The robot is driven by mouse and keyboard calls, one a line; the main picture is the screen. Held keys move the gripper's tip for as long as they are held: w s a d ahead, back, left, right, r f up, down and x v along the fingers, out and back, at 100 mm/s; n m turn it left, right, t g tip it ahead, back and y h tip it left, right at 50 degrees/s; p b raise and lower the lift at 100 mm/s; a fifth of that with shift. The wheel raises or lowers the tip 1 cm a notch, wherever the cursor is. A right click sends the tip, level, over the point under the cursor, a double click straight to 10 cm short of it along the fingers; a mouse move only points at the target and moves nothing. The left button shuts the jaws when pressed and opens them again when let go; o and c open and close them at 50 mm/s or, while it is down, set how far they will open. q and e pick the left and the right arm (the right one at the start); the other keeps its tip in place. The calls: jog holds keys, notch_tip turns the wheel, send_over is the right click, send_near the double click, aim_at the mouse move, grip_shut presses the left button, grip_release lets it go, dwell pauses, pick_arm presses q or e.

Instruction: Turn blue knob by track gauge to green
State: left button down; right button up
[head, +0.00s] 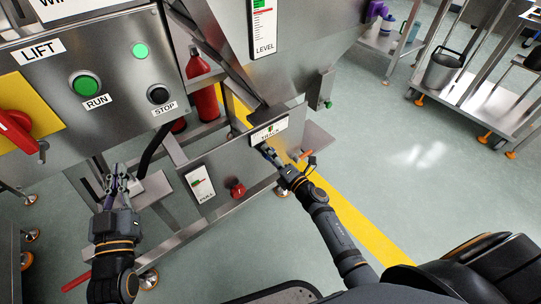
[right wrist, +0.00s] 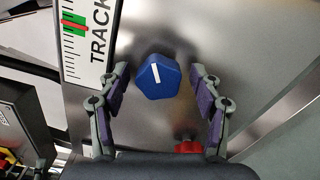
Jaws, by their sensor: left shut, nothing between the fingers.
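The blue knob (right wrist: 160,77) is on a metal panel in the right wrist view, with a slightly tilted white mark on its face. The track gauge (right wrist: 86,45) is beside it, with a green band and a red marker that appear to overlap. The gauge also shows in the head view (head: 268,131). My right gripper (right wrist: 159,68) is open, one finger on each side of the knob with gaps; depth is unclear. In the head view the right gripper (head: 265,149) hides the knob. My left gripper (head: 118,174) is shut and empty, away from the gauge.
A red knob (head: 238,190) and a second gauge (head: 200,188) are on the lower panel. The lift panel (head: 120,70) with buttons and a red switch (head: 15,132) is at upper left. Open floor (head: 400,180) lies to the right.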

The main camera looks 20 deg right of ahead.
jog(key=v, duration=1.2)
